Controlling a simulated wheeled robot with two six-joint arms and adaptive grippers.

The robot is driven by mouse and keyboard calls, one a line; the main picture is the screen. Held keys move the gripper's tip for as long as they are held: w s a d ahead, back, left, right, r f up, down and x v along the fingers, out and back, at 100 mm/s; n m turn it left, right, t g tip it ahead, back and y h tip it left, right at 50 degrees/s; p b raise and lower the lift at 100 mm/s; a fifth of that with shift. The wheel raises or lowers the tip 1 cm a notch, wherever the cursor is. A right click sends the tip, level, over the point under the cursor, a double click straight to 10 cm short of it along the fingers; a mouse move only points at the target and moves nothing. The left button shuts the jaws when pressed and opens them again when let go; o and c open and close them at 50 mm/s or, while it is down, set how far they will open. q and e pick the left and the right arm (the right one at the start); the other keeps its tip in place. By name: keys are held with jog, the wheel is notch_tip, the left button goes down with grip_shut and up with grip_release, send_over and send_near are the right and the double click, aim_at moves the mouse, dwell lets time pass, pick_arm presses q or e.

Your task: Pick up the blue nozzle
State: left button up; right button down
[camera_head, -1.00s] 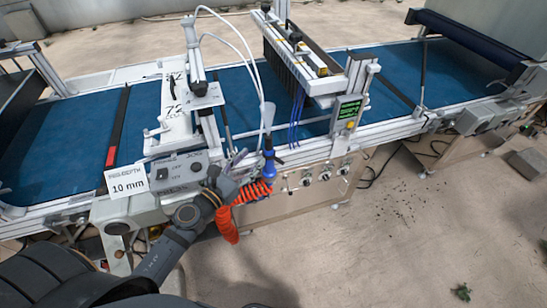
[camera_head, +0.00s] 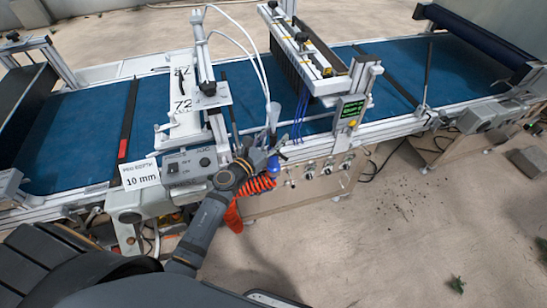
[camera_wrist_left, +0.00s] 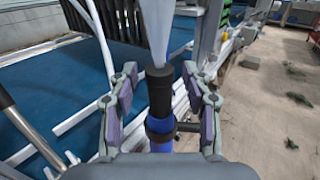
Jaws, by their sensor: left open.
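The blue nozzle (camera_head: 273,165) stands upright at the front edge of the conveyor machine. In the left wrist view the nozzle (camera_wrist_left: 160,97) has a pale flared tip, a black body and a blue lower part. My left gripper (camera_head: 262,150) is at the nozzle in the head view and partly covers it. In the left wrist view the two fingers of my left gripper (camera_wrist_left: 160,78) are open, one on each side of the black body, with a gap visible on both sides. My right gripper is not in view.
An orange coiled hose (camera_head: 234,214) hangs below the nozzle. A control box (camera_head: 188,165) and a "10 mm" sign (camera_head: 140,175) stand to its left. A row of knobs (camera_head: 327,168) is to its right. The blue belt (camera_head: 70,135) lies behind.

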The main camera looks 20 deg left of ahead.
pick_arm(q)
grip_shut()
dwell(0.6)
